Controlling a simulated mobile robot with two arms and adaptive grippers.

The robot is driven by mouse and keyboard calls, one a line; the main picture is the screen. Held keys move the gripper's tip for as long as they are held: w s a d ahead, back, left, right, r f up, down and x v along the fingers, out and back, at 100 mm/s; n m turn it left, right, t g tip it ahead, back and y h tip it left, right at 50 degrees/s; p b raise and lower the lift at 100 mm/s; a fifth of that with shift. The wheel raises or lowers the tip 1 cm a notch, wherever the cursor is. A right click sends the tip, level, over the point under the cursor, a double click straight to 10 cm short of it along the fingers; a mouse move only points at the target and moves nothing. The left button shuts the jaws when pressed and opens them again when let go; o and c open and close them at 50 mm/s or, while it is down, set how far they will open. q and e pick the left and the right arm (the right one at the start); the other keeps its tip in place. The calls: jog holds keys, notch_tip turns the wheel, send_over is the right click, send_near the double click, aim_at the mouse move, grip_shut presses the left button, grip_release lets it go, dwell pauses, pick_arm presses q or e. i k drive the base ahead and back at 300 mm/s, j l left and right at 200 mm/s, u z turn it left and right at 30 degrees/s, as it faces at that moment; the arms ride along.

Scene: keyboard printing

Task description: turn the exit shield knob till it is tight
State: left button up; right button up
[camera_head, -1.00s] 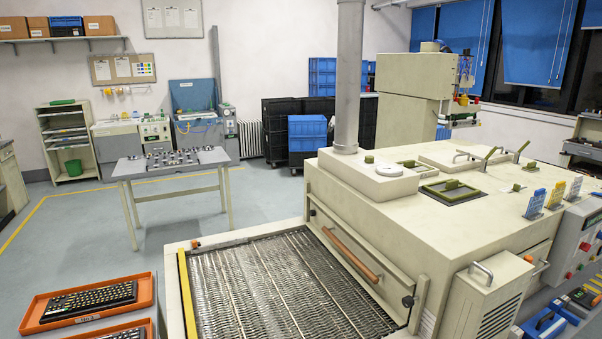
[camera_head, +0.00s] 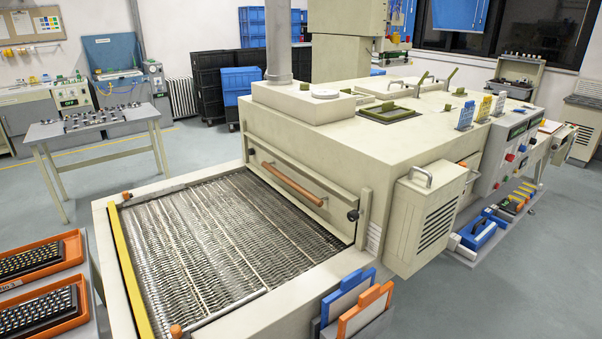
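The exit shield (camera_head: 318,172) is a cream panel with a brown bar handle (camera_head: 292,184), across the machine's opening above the wire mesh conveyor (camera_head: 205,240). A black round knob (camera_head: 353,215) sits at the lower part of the upright bracket on the shield's right end. A smaller dark knob (camera_head: 251,152) shows at its left end. I cannot tell how tight either knob is. Neither of my grippers is in view.
Orange trays with black keyboards (camera_head: 36,262) lie at the left. A cream vented box (camera_head: 425,222) juts out right of the knob. Blue and orange holders (camera_head: 365,308) stand at the conveyor's near right side. Grey floor (camera_head: 490,295) is clear at the lower right.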

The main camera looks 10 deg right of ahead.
aim_at(352, 216)
jog(key=i+l, duration=0.15)
jog(key=l, duration=0.25)
jog(key=i+l, duration=0.15)
jog(key=l, duration=0.25)
jog(key=i+l+u, duration=0.1)
jog(key=l, duration=0.25)
jog(key=i+l, duration=0.15)
jog(key=l, duration=0.25)
